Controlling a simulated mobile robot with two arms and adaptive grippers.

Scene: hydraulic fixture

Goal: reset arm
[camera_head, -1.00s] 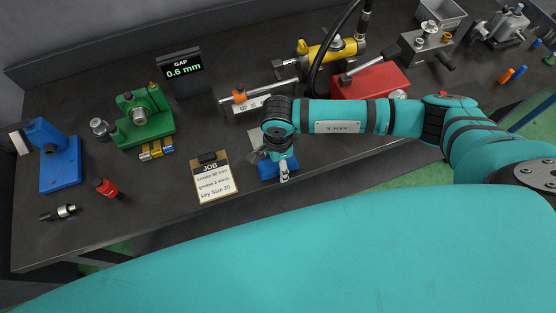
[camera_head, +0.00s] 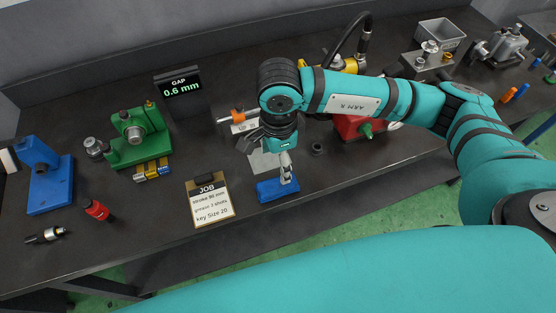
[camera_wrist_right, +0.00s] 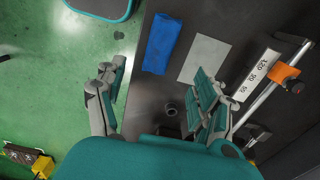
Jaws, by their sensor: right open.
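My right arm reaches in from the right over the bench, with its gripper (camera_head: 268,160) hanging above the front edge area near a blue block or cloth (camera_head: 277,190). In the right wrist view the gripper (camera_wrist_right: 158,98) is open, its two fingers wide apart with nothing between them. The blue item (camera_wrist_right: 162,42) lies flat on the bench beyond the fingers, beside a grey plate (camera_wrist_right: 204,58). My left gripper is not in view.
A scale bar with an orange slider (camera_wrist_right: 284,72) lies right of the plate. Green floor lies in front.

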